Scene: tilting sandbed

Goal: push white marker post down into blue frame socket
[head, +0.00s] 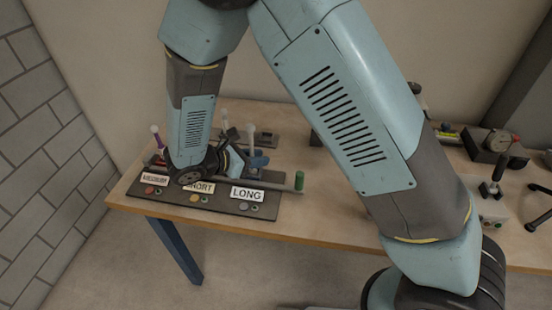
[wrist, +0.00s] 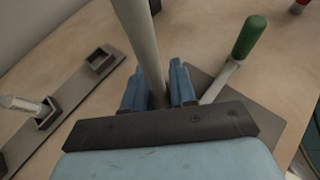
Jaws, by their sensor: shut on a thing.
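The white marker post (wrist: 142,45) stands tall and slightly tilted in the wrist view, its top out of frame. It also shows in the head view (head: 250,131). My gripper (wrist: 159,98) is shut on the post, with blue fingers to either side of it. The post's lower end is hidden behind my gripper's dark plate, so I cannot tell how deep it sits.
A lever with a green handle (wrist: 249,38) lies beside the post. A dark strip (wrist: 75,98) holds an empty square socket (wrist: 100,58) and another white post (wrist: 22,104). Signs including LONG (head: 247,194) stand along the front.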

